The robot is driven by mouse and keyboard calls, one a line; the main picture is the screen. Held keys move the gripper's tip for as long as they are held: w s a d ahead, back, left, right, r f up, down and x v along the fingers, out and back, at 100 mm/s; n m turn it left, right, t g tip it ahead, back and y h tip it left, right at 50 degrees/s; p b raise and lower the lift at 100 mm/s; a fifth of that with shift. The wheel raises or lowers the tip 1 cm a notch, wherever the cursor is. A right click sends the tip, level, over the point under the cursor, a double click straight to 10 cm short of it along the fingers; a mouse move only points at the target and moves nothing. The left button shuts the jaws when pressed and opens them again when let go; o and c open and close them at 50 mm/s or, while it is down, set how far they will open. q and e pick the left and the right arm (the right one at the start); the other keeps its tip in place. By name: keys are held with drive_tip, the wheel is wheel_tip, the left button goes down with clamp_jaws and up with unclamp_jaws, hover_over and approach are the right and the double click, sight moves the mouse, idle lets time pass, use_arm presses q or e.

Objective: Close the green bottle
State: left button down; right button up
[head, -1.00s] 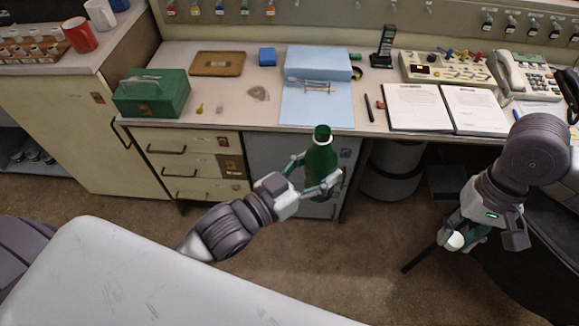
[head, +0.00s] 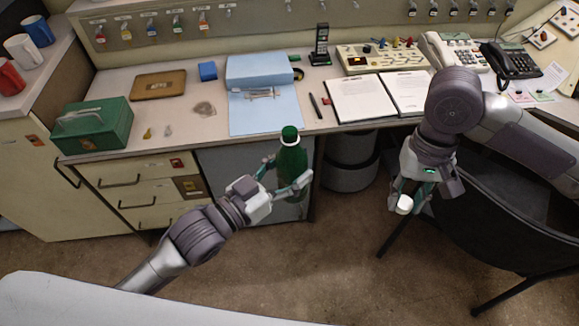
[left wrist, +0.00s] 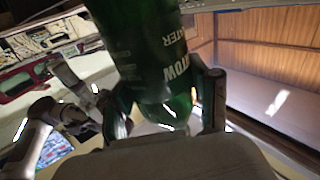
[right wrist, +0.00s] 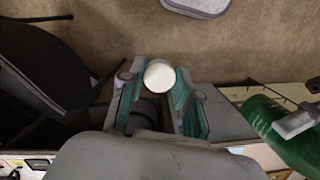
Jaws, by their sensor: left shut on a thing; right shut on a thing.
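The green bottle (head: 291,160) stands roughly upright in the air in front of the desk's edge, held by my left gripper (head: 286,175). The bottle has a pale ring at its neck; I cannot tell whether its mouth is open. In the left wrist view the bottle (left wrist: 145,50) fills the space between the fingers. My right gripper (head: 403,198) is shut on a small white round cap (head: 404,205), to the right of the bottle and lower in the picture. The cap (right wrist: 160,75) also shows between the fingertips in the right wrist view, with the bottle (right wrist: 280,130) off to the right.
The desk (head: 190,130) behind holds a green case (head: 92,126), a blue folder (head: 262,112), open binders (head: 362,98) and telephones (head: 512,62). A dark chair (head: 480,220) stands at the right, close to my right arm. Open floor lies below the grippers.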

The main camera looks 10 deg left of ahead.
drive_tip(key=w+a+r+m, duration=0.2)
drive_tip(key=a+r, duration=0.7)
drive_tip(key=a, duration=0.2)
drive_tip(key=w+a+r+m, duration=0.2)
drive_tip(key=w+a+r, duration=0.1)
drive_tip(key=a+r, duration=0.6)
drive_tip(key=shift+w+a+m, duration=0.2)
drive_tip(key=shift+a+m, duration=0.1)
drive_tip(key=shift+a, duration=0.9)
drive_tip(key=shift+d+f, duration=0.1)
drive_tip(key=shift+f, duration=1.85)
drive_tip(key=shift+s, duration=0.15)
drive_tip(key=shift+f, duration=0.85)
drive_tip(key=shift+f, duration=0.55)
